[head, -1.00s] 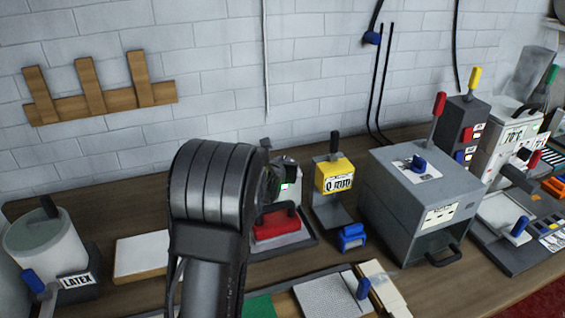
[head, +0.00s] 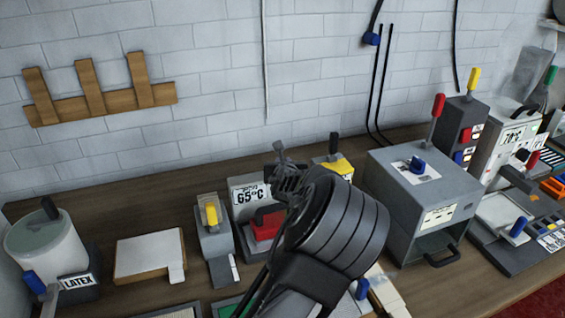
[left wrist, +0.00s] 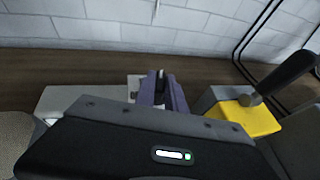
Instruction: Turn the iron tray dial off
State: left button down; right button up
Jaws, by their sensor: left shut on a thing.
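The iron tray (head: 246,237) stands mid-bench in the head view, with a red iron (head: 265,223) on it and a grey box behind reading 65°C (head: 252,195). My left gripper (head: 284,172) is at the right top of that box. In the left wrist view its fingers (left wrist: 161,92) are closed around a small dark upright piece (left wrist: 161,76), which looks like the dial's handle. The dial is mostly hidden by the gripper, so its setting cannot be read. My right gripper is not in view.
A yellow box with a black lever (head: 342,167) stands close right of my gripper, partly hidden by my arm. A large grey cabinet (head: 415,195) is further right. A yellow-handled device (head: 211,217) and a white block (head: 149,256) stand left.

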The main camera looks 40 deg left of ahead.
pick_arm(q)
jog(key=n+g+y, duration=0.1)
jog(key=n+g, duration=0.1)
jog(key=n+g+y, duration=0.1)
jog(key=n, duration=0.1)
jog(key=w+n+g+y, duration=0.1)
jog(key=g+y, duration=0.1)
jog(key=shift+d+n+g, duration=0.25)
jog(key=shift+n+g, duration=0.05)
jog(key=shift+n, duration=0.1)
jog(key=n+g, duration=0.4)
jog(key=shift+w+g+y, duration=0.1)
jog(key=shift+g+y, duration=0.3)
jog(key=shift+n+g, duration=0.3)
jog(key=shift+n, duration=0.1)
jog(key=shift+f, duration=0.1)
jog(key=c, duration=1.4)
grip_release()
jog(key=v, duration=0.8)
jog(key=shift+w, duration=0.1)
